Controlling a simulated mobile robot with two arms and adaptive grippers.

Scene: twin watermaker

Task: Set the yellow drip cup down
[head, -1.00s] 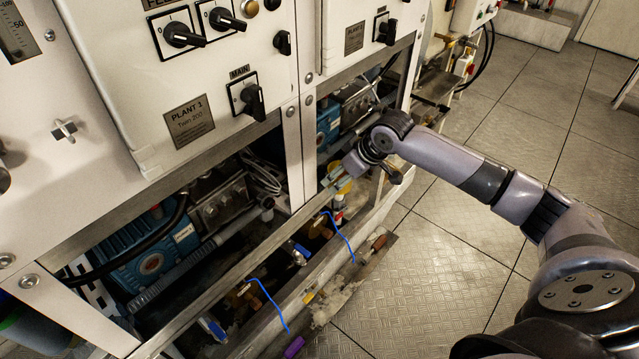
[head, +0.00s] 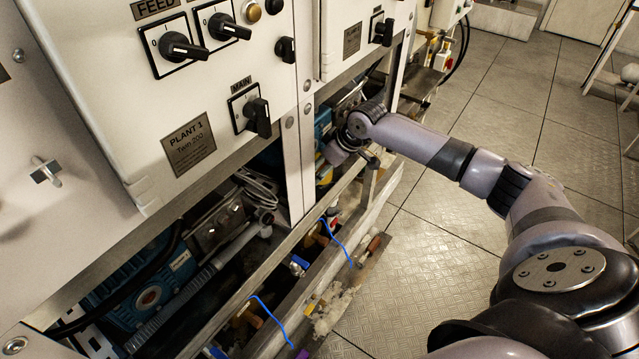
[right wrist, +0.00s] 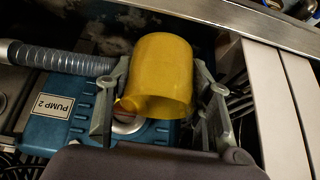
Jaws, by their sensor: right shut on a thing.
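The yellow drip cup (right wrist: 160,72) is between the fingers of my right gripper (right wrist: 162,95) in the right wrist view, and the gripper is shut on it. The cup's open rim faces the lower part of that view. Behind the cup is a blue pump (right wrist: 65,125) labelled PUMP 2; I cannot tell whether the cup touches it. In the head view my right gripper (head: 330,160) reaches into the lower bay of the right-hand cabinet and is mostly hidden. My left gripper is not in view.
A grey ribbed hose (right wrist: 75,62) runs beside the cup. A metal rail (right wrist: 265,22) and a pale frame post (right wrist: 283,115) border the bay. In the head view a long lower rail (head: 270,265) crosses the front. The tiled floor (head: 440,260) is clear.

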